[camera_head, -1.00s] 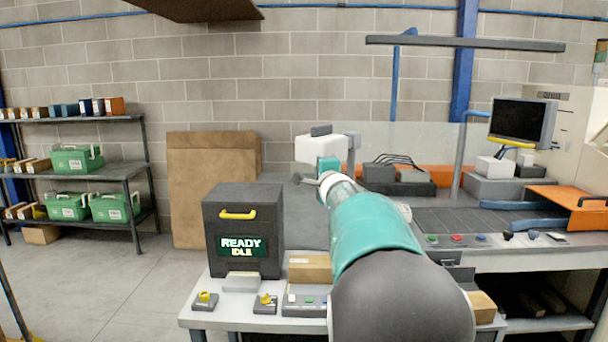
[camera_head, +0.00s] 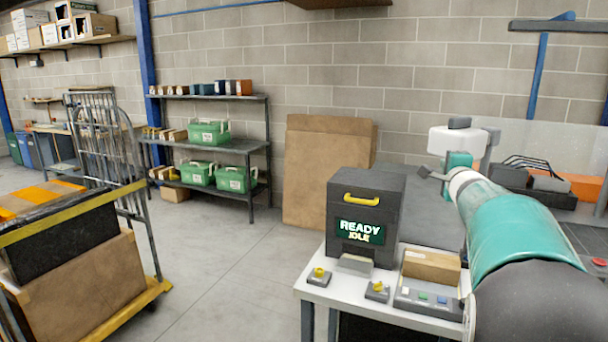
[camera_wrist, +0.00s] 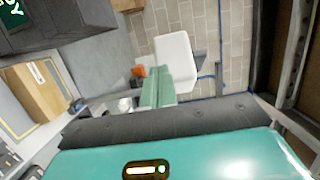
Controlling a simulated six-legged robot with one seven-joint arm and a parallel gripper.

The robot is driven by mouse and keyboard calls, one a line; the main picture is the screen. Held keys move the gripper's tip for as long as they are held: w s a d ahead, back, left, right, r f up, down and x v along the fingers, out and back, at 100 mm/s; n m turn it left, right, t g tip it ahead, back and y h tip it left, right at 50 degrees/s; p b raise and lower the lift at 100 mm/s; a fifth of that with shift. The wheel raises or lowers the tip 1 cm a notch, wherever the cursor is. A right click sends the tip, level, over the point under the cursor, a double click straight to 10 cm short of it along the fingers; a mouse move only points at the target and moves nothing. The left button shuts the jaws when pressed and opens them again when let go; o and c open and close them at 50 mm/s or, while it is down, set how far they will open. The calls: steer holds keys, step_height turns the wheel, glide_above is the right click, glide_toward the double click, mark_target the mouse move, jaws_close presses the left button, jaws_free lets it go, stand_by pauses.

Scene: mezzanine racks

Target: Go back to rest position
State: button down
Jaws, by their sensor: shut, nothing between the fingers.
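My teal arm reaches from the lower right of the head view towards the middle of the bench. My gripper (camera_head: 430,173) is at its far end, beside the white and teal end parts. It is small there and partly hidden, shut and empty, above the area behind the bench. The wrist view is tilted. A teal housing with a small lit indicator and a dark bar fill its bottom, and a white block with a teal piece shows in the middle. No held object shows.
A dark box (camera_head: 345,205) reading "READY IDLE" stands on the white table (camera_head: 312,268), left of my arm. A cardboard box (camera_head: 431,266) and button panel lie beside it. Shelves (camera_head: 205,149) with green bins and a loaded yellow-edged cart (camera_head: 85,275) are left. Open floor (camera_head: 225,265) lies between.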

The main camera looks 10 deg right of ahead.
steer(key=s+a+f+n+g+y, duration=0.15)
steer(key=s+a+n+y, duration=0.3)
steer(key=a, duration=0.55)
steer(key=s+a+f+n+g+y, duration=0.1)
steer(key=s+a+f+n+y, duration=0.25)
steer(key=a, duration=0.65)
steer(key=s+a+n+g+y, duration=0.25)
steer(key=s+a+n, duration=0.3)
steer(key=a, duration=0.45)
steer(key=s+a+f+n+g, duration=0.3)
steer(key=s+a+f+n, duration=0.2)
steer(key=s+a+f, duration=0.3)
steer(key=s+d+f+n+g+h, duration=0.1)
steer(key=s+f+h, duration=0.1)
steer(key=s+f, duration=0.2)
steer(key=s+d+f+n+g+h, duration=0.2)
steer(key=s+f, duration=0.2)
steer(key=s, duration=0.6)
